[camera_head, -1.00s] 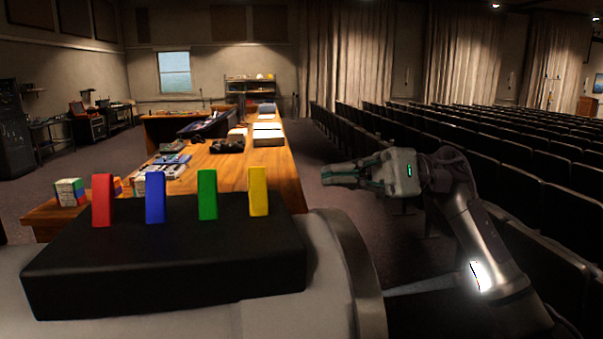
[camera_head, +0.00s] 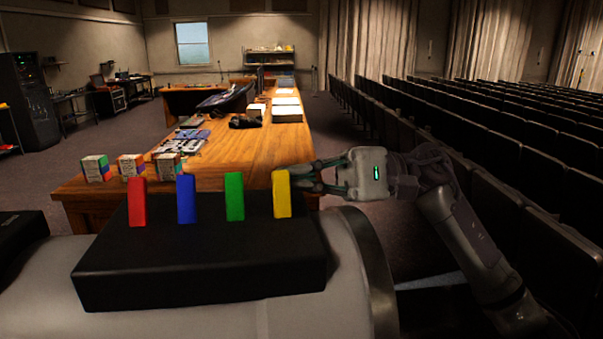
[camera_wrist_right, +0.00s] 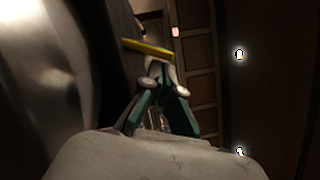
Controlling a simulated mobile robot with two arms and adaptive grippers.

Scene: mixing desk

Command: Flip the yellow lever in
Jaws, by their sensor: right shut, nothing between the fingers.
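The yellow lever (camera_head: 282,194) stands upright at the right end of a black box (camera_head: 200,275), in a row with a red lever (camera_head: 137,202), a blue lever (camera_head: 186,199) and a green lever (camera_head: 235,197). My right gripper (camera_head: 298,178) is shut and empty, its fingertips just right of and behind the yellow lever. In the right wrist view the yellow lever (camera_wrist_right: 147,47) lies just beyond the tips of the right gripper (camera_wrist_right: 160,68). I cannot tell whether they touch. My left gripper does not show.
The black box sits on a rounded grey surface (camera_head: 350,250). Behind it is a long wooden desk (camera_head: 260,155) with several coloured cubes (camera_head: 132,167) and equipment. Rows of dark seats (camera_head: 480,130) stand to the right.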

